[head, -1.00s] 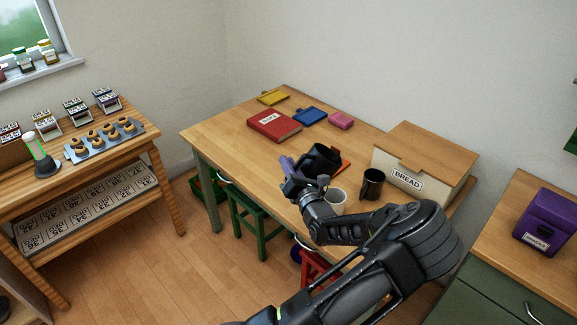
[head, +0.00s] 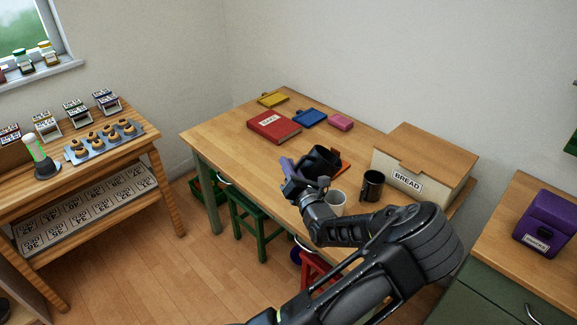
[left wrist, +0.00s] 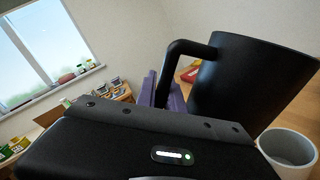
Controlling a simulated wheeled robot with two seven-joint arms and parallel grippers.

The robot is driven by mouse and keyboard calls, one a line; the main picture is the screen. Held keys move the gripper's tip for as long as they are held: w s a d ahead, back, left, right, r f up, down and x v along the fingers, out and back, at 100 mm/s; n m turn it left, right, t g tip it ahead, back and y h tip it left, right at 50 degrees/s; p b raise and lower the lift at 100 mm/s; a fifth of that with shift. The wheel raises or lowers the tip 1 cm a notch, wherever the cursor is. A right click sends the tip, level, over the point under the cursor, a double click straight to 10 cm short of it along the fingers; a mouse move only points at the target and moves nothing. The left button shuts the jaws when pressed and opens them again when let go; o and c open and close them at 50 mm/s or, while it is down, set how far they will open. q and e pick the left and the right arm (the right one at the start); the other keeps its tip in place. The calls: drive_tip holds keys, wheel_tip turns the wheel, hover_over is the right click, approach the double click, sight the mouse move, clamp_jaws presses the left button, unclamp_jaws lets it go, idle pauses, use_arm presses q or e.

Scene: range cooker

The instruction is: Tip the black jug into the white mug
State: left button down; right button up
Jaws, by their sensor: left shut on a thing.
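The black jug (head: 323,158) is held by its handle in my left gripper (head: 293,172), above the wooden table (head: 220,138). In the left wrist view the jug (left wrist: 245,85) leans to one side, and the purple fingers (left wrist: 163,92) close around its handle. The white mug (head: 337,201) stands on the table just in front of the jug, to its lower right, partly hidden by my arm. It also shows in the left wrist view (left wrist: 289,150), below the jug. The jug's contents cannot be seen. My right gripper is not in view.
A dark cup (head: 372,184) stands right of the white mug, near the bread box (head: 405,170). An orange item lies under the jug. A red book (head: 274,127) and blue, yellow and pink items lie at the back. Green and red stools stand below.

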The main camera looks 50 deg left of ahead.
sight(300, 162)
use_arm(q)
drive_tip(key=shift+r, duration=0.25)
drive_tip(key=shift+w+r+m, duration=0.15)
drive_tip(key=shift+r+m, duration=0.1)
drive_tip(key=shift+m, duration=0.25)
drive_tip(key=shift+w+d+r+m, duration=0.1)
drive_tip(key=shift+r+m, duration=0.15)
drive_tip(key=shift+m, duration=0.15)
idle(0.5)
drive_tip(key=shift+w+r+m, duration=0.15)
drive_tip(key=shift+r+m, duration=0.05)
drive_tip(key=shift+m, duration=0.2)
idle(0.8)
drive_tip(key=shift+w+d+r+m, duration=0.25)
drive_tip(key=shift+w+r+m, duration=0.1)
drive_tip(key=shift+m, duration=0.45)
idle(0.6)
drive_tip(key=shift+w, duration=0.2)
idle(0.5)
drive_tip(key=shift+w+d+r+m+t, duration=0.1)
drive_tip(key=shift+w+d+m+t, duration=0.15)
drive_tip(key=shift+m, duration=0.35)
drive_tip(key=shift+w+d+m+y, duration=0.3)
drive_tip(key=shift+w+m, duration=0.3)
drive_tip(key=shift+m, duration=0.4)
idle(1.5)
